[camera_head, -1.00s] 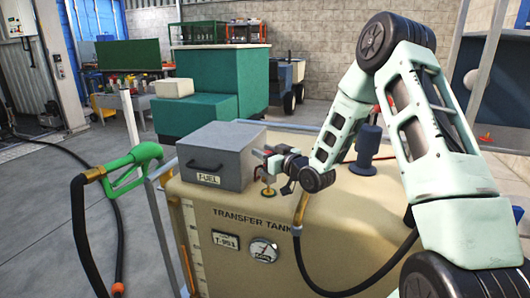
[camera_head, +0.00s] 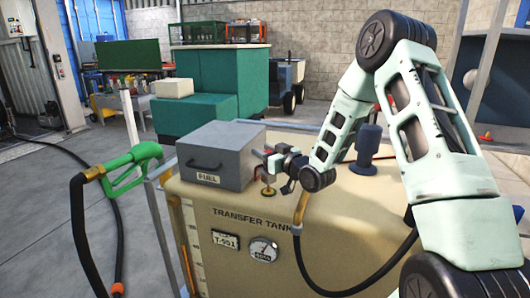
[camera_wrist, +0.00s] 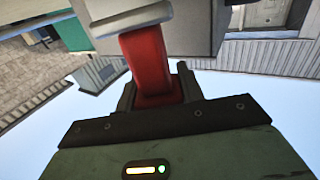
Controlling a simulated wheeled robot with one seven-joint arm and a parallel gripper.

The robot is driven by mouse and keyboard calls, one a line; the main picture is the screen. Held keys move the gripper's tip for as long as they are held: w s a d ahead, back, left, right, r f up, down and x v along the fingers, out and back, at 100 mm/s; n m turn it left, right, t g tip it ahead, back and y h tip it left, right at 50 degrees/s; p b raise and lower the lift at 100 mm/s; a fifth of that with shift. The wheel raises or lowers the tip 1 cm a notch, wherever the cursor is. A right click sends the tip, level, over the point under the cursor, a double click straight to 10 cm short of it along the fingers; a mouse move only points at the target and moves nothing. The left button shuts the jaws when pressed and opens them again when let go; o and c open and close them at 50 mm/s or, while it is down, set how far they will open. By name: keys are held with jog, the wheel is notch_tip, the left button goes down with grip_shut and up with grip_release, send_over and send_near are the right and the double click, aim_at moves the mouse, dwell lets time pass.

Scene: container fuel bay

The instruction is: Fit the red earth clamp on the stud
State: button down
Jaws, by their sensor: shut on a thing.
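The red earth clamp (camera_wrist: 146,62) shows large in the wrist view, held between the two dark fingers of my gripper (camera_wrist: 158,92). A pale grey metal part sits across its far end. In the head view my gripper (camera_head: 274,163) is shut on the clamp, just right of the grey FUEL box and above the tank top. The stud (camera_head: 267,190), a small brass piece on a reddish base, stands on the tank top below the gripper. The clamp's jaws are too small in the head view to tell whether they touch the stud.
The grey FUEL box (camera_head: 220,157) stands close left of my gripper on the tan transfer tank (camera_head: 235,222). A blue cylinder (camera_head: 368,150) stands on the tank behind my forearm. A green fuel nozzle (camera_head: 132,165) with a black hose hangs at the left.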

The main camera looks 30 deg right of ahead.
jog(key=shift+f+b, duration=0.25)
jog(key=shift+b, duration=0.05)
dwell(0.5)
jog(key=shift+f+b, duration=0.6)
jog(key=shift+f+b, duration=0.75)
jog(key=shift+b, duration=0.1)
dwell(0.8)
jog(key=c, duration=0.8)
grip_release()
notch_tip(320, 180, up, 10)
jog(key=shift+r+p, duration=0.1)
jog(key=shift+p, duration=0.4)
jog(key=shift+a, duration=0.15)
